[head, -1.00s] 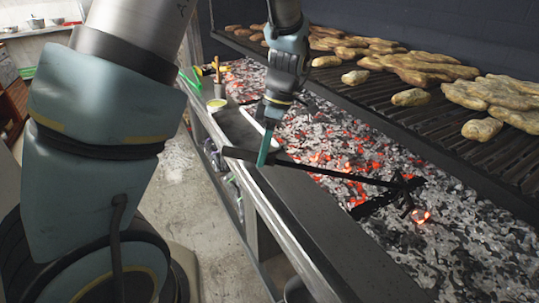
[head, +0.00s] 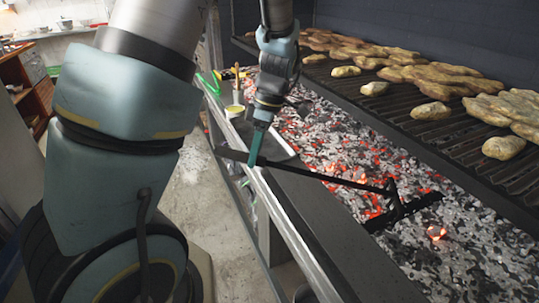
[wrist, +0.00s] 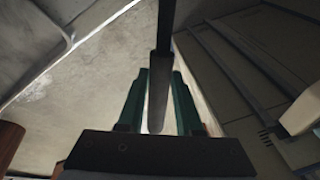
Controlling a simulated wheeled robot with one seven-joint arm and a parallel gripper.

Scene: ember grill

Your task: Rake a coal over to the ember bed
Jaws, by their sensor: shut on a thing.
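My gripper (head: 256,148) has teal fingers shut on the handle of a black rake (head: 330,177). In the wrist view the rake's dark handle (wrist: 158,85) runs between the two fingers. The rake reaches right over the grill's front ledge, and its head (head: 394,197) is at a black bar (head: 420,207) across the coals; I cannot tell whether it touches it. A glowing orange coal (head: 436,232) lies on grey ash on the near side of the bar, apart from the rake head. The ember bed (head: 350,165), with many red embers among grey ash, lies beyond the bar.
A grill rack (head: 460,120) with several bread-like pieces stands above the coals on the right. A yellow-topped tin (head: 234,111) and a pale tray (head: 275,143) stand on the ledge (head: 310,210). The ledge's near stretch is clear.

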